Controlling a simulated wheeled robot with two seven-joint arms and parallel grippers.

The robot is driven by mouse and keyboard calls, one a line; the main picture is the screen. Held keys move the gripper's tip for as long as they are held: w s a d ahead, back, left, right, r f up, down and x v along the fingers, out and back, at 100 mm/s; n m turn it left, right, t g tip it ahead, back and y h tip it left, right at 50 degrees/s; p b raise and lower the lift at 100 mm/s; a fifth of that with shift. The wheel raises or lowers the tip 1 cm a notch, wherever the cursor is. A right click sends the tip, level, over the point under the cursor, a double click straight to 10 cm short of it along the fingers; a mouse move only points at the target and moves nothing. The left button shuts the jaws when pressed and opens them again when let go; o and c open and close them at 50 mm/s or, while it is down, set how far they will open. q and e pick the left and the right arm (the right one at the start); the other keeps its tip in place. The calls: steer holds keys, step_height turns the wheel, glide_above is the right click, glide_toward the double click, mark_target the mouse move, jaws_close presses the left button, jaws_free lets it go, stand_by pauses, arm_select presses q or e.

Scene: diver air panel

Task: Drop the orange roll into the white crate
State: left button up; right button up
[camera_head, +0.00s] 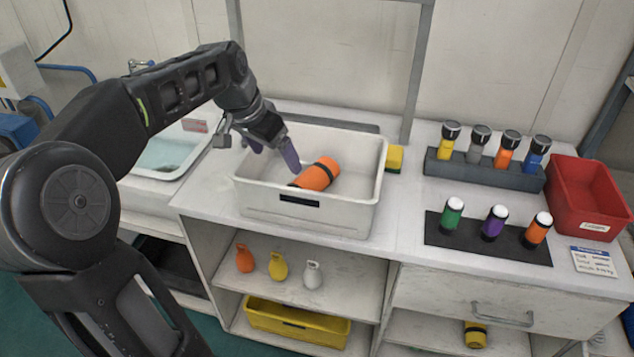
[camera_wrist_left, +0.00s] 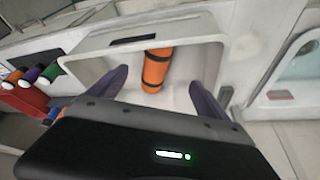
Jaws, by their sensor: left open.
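The orange roll (camera_head: 318,175) with a dark band lies inside the white crate (camera_head: 300,213) on the counter. It also shows in the left wrist view (camera_wrist_left: 155,71), lying inside the crate (camera_wrist_left: 88,45) between and beyond my fingers. My left gripper (camera_head: 273,158) reaches into the crate from above, at the left of the roll. Its purple fingers (camera_wrist_left: 158,92) are spread apart with nothing between them, and they look apart from the roll. My right gripper is in neither view.
Right of the crate are a yellow sponge (camera_head: 394,158), a grey rack (camera_head: 484,170) of capped cylinders, a dark mat (camera_head: 470,250) with three more, and a red bin (camera_head: 583,190). A sink (camera_head: 165,155) is at the left. Small bottles (camera_head: 278,266) and a yellow tray (camera_head: 297,325) sit below.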

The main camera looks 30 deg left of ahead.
arm_select(q)
steer(key=v, duration=0.7)
steer(key=shift+r, duration=0.4)
steer(key=shift+s, duration=0.15)
stand_by(0.4)
